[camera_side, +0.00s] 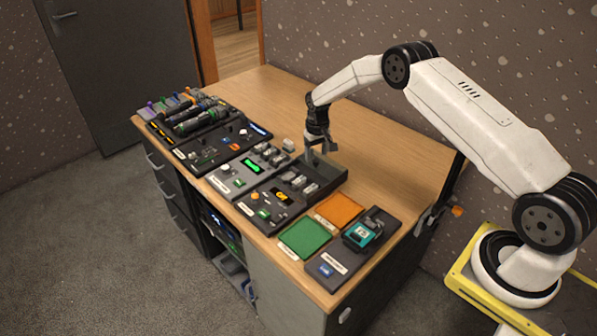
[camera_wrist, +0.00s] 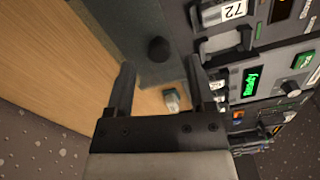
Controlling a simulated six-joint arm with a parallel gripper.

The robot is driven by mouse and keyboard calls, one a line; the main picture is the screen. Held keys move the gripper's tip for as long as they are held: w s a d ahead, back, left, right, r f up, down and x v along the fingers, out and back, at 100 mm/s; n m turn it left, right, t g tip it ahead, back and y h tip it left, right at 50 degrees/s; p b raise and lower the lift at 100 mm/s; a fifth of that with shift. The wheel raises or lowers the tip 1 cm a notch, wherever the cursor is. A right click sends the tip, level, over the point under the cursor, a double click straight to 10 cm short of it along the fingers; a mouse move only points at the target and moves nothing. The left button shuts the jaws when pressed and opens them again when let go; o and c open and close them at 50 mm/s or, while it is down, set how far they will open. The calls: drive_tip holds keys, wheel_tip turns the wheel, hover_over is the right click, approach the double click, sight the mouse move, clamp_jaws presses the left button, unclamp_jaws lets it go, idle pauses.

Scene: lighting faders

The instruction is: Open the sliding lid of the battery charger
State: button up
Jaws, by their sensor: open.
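In the side view my gripper (camera_side: 322,150) hangs, fingers down, over the back of a dark grey panel unit (camera_side: 327,175), which I take to be the battery charger. In the wrist view a flat grey plate (camera_wrist: 130,25), likely the sliding lid, carries a round dark knob (camera_wrist: 158,49). My gripper (camera_wrist: 160,66) is open there. The knob appears between and just past the fingertips, with space on both sides. I cannot tell how high the fingers are above it or whether the lid is shut.
Other panels (camera_side: 208,148) line the desk to the left. A green pad (camera_side: 304,238), an orange pad (camera_side: 339,209) and a teal device (camera_side: 361,235) lie at front right. A small pale block (camera_wrist: 171,99) shows between the fingers. The wooden desktop (camera_side: 262,98) behind is clear.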

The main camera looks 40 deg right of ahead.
sight(315, 161)
drive_tip(key=shift+r, duration=2.85)
drive_tip(key=shift+s+a+r, duration=0.1)
drive_tip(key=shift+a+r, duration=0.1)
drive_tip(key=shift+r, duration=0.1)
drive_tip(key=s+a+r+n+t, duration=0.1)
drive_tip(key=s+a+r+n, duration=0.1)
drive_tip(key=s+a+r, duration=0.8)
drive_tip(key=s+a, duration=0.2)
drive_tip(key=s, duration=0.7)
drive_tip(key=s+a+n+t, duration=0.1)
drive_tip(key=s+a, duration=0.1)
drive_tip(key=s, duration=0.7)
drive_tip(key=shift+s+r+t, duration=0.25)
drive_tip(key=shift+r+t, duration=0.05)
drive_tip(key=shift+r, duration=0.15)
